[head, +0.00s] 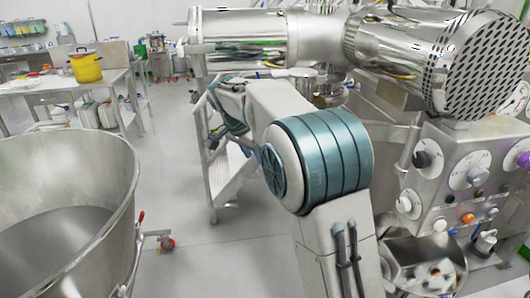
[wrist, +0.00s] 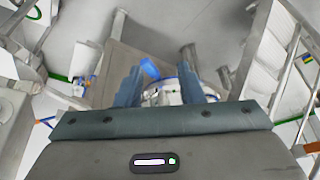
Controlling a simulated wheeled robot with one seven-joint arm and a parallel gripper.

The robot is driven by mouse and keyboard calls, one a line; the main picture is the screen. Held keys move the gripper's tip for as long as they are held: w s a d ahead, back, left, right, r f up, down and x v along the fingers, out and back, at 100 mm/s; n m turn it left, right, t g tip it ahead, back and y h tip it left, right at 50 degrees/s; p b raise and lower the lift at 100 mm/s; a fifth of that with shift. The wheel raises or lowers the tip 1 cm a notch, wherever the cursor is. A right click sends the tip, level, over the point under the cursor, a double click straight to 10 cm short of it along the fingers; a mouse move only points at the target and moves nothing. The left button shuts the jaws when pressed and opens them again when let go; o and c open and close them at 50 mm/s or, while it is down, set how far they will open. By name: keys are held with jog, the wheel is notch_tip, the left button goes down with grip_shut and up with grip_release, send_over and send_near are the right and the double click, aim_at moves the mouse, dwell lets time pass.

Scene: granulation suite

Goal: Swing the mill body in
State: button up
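A large polished steel assembly, which looks like the mill body (head: 245,40), runs across the top of the head view. Its horizontal cylinder joins a drum with a perforated end (head: 475,65) at the right. My gripper (head: 222,130) is below the left cylinder, beside a pale stepped frame, and appears clear of the steel. In the wrist view my gripper (wrist: 161,88) has its two blue-grey fingers apart. A white and blue item (wrist: 160,92) shows between and beyond them; I cannot tell whether it touches them. Its grip point on the mill is not clear.
A big open steel bowl (head: 120,200) stands at the left. A control panel with knobs (head: 460,180) is at the right. The pale stepped frame (head: 215,185) stands close to my gripper. A table with a yellow pot (head: 86,67) is at the back left. Floor between bowl and arm is clear.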

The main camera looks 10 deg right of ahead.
jog(key=shift+s+a, duration=0.55)
